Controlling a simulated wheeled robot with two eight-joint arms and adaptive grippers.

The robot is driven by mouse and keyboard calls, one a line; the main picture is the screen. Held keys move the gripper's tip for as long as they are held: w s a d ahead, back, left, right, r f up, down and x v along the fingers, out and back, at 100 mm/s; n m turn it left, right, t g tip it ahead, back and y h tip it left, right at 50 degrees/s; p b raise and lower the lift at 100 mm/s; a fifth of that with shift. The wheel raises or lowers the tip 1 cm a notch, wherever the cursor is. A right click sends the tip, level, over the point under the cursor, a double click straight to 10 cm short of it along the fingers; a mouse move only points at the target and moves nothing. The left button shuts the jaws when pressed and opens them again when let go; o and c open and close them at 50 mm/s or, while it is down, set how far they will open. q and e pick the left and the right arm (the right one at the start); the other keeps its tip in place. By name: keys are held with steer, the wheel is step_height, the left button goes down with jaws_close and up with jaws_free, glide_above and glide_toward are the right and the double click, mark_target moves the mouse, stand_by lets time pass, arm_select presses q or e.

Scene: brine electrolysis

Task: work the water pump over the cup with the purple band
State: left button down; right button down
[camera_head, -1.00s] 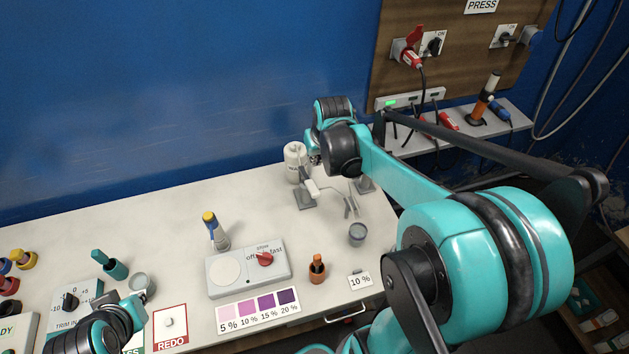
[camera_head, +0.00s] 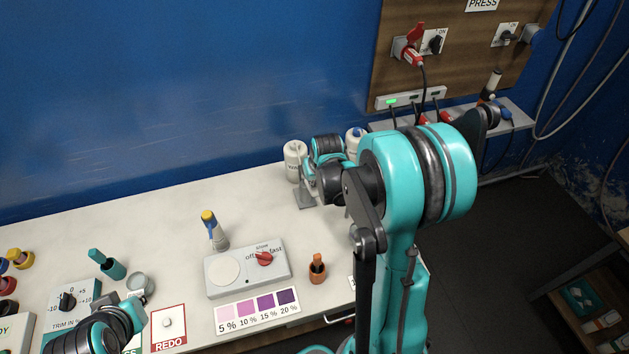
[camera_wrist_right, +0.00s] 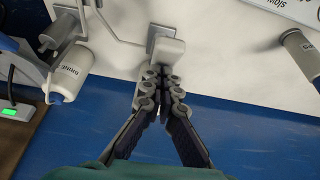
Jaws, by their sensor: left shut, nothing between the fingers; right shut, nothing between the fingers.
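The water pump (camera_head: 305,197) stands on its grey base by the white water bottle (camera_head: 294,161). Its white pump head (camera_wrist_right: 167,47) and thin spout show in the right wrist view. My right gripper (camera_wrist_right: 160,75) is shut and empty, its fingertips right at the pump head; I cannot tell whether they touch. In the head view my right arm hides most of the pump and the place where a small grey cup stood. I see no purple band. My left gripper (camera_head: 138,301) is shut and empty beside a clear glass cup (camera_head: 140,284).
A blue-capped brine bottle (camera_head: 354,143) stands behind my right arm, and in the wrist view (camera_wrist_right: 69,73) too. The table's back left is clear.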

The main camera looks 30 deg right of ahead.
stand_by(0.3)
steer(key=s+f+t+h+b, duration=0.1)
steer(key=s+f+t+b, duration=0.2)
steer(key=f+b, duration=0.8)
steer(key=a+t+b, duration=0.1)
steer(key=b, duration=0.3)
steer(key=shift+s+f+t, duration=0.2)
steer(key=shift+f+t, duration=0.05)
steer(key=shift+t, duration=0.05)
